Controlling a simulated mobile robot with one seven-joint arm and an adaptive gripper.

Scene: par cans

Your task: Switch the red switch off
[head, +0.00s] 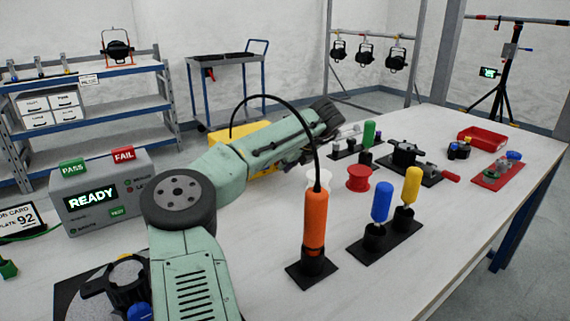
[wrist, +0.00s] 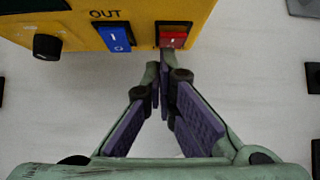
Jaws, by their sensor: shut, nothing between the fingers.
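In the wrist view a yellow box (wrist: 75,22) fills the top of the picture, with a red switch (wrist: 173,37) in a dark frame on its face. The switch's position is hard to read. A blue switch (wrist: 115,38) sits to its left, under the word OUT. My gripper (wrist: 160,68) is shut and empty. Its fingertips are at the lower edge of the red switch's frame; I cannot tell whether they touch it. In the head view the yellow box (head: 225,133) is partly hidden behind my arm, and the red switch and my fingertips are hidden.
A black knob (wrist: 47,46) sticks out left of the blue switch. On the white table (head: 440,240) stand an orange-handled tool (head: 315,220), blue (head: 381,201) and yellow (head: 412,185) handles, a red spool (head: 359,178) and a red tray (head: 482,139). A grey READY box (head: 105,190) is at left.

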